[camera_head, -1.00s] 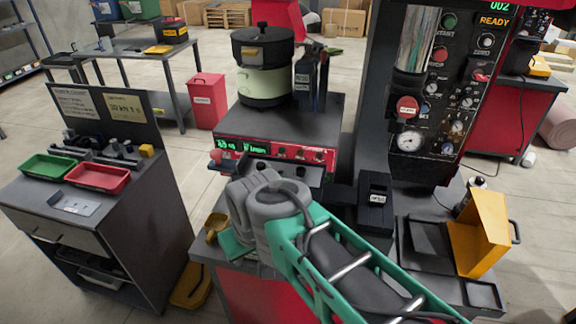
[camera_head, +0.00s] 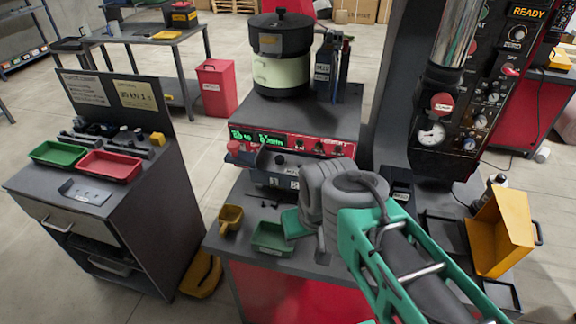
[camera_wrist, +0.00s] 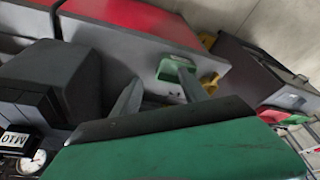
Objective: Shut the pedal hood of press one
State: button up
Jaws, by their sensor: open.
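A yellow, hood-like thing (camera_head: 203,277) lies on the floor at the left foot of the red-fronted bench. It may be the pedal hood, but the bench side partly hides it and I cannot tell whether it is open or shut. My gripper is mostly hidden behind my wrist in the head view, above the bench. In the wrist view my gripper (camera_wrist: 160,92) has its two grey fingers apart, with nothing held between them. A green tray (camera_wrist: 178,68) on the bench shows beyond the fingers; it also shows in the head view (camera_head: 271,238).
A yellow scoop (camera_head: 230,218) stands at the bench's left corner. A raised yellow panel with a handle (camera_head: 503,235) stands at the right. The press panel (camera_head: 482,115) reads READY.

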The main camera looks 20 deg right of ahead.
aim_at(499, 235)
jog(key=u, duration=0.9)
jog(key=k, duration=2.65)
jog(key=z, duration=1.6)
jog(key=k, duration=0.35)
jog(key=u, duration=1.05)
jog(key=i, duration=2)
jog(key=z, duration=0.55)
